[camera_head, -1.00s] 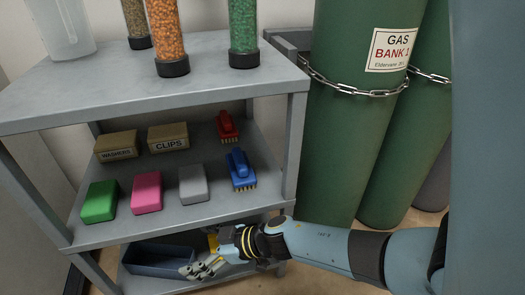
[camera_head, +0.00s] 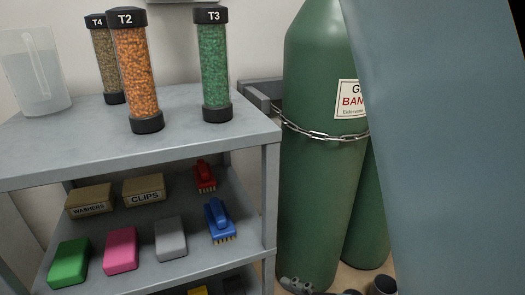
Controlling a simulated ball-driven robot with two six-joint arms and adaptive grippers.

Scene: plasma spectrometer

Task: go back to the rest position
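Part of my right gripper (camera_head: 297,286) shows as grey finger links at the bottom edge, in front of the foot of the green gas cylinder. Most of it is cut off, so I cannot tell whether it is open or shut, or whether it holds anything. A large blue-grey part of my own arm fills the right side of the head view. My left gripper is not in view.
A grey shelf unit (camera_head: 257,130) stands left, with tubes T2 (camera_head: 135,75), T3 (camera_head: 213,65) and T4 on top. Sponges, boxes and brushes sit below. A yellow thing (camera_head: 197,291) shows lower down. Chained green cylinders (camera_head: 315,190) stand right of the shelf.

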